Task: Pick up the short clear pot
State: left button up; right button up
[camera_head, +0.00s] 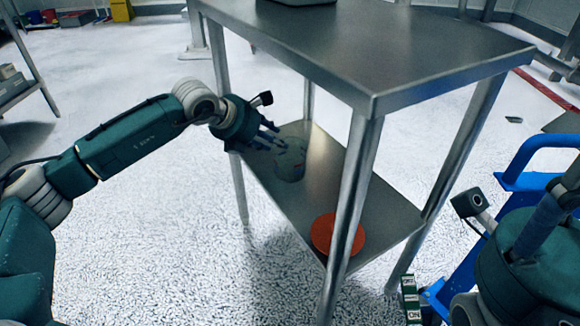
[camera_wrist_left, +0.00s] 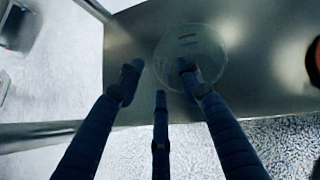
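The short clear pot (camera_head: 290,162) stands on the lower shelf of the steel table, see-through and low. It also shows in the left wrist view (camera_wrist_left: 205,45), with a round rim and small coloured marks. My left gripper (camera_head: 268,138) reaches in between the two shelves, its dark fingers spread and empty. In the left wrist view the fingers (camera_wrist_left: 160,82) are apart, and the right-hand one overlaps the pot's near edge; I cannot tell whether it touches. My right gripper (camera_head: 558,200) is partly in view at the right edge, and its finger state is unclear.
An orange-red round object (camera_head: 336,234) lies on the lower shelf (camera_head: 385,215) near the front. The steel upper shelf (camera_head: 400,50) and its legs (camera_head: 350,190) surround the reach space. A blue cart frame (camera_head: 530,165) stands at right.

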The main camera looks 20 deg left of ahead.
aim_at(276, 148)
pick_arm(q)
jog(key=f, duration=0.1)
jog(key=w+f+b, duration=0.1)
jog(key=f, duration=0.1)
jog(key=shift+w+d, duration=0.25)
jog(key=shift+w+d+f+b, duration=0.15)
jog(key=shift+w+f+b, duration=0.1)
jog(key=shift+w+b, duration=0.1)
grip_shut()
jog(key=shift+r, duration=0.1)
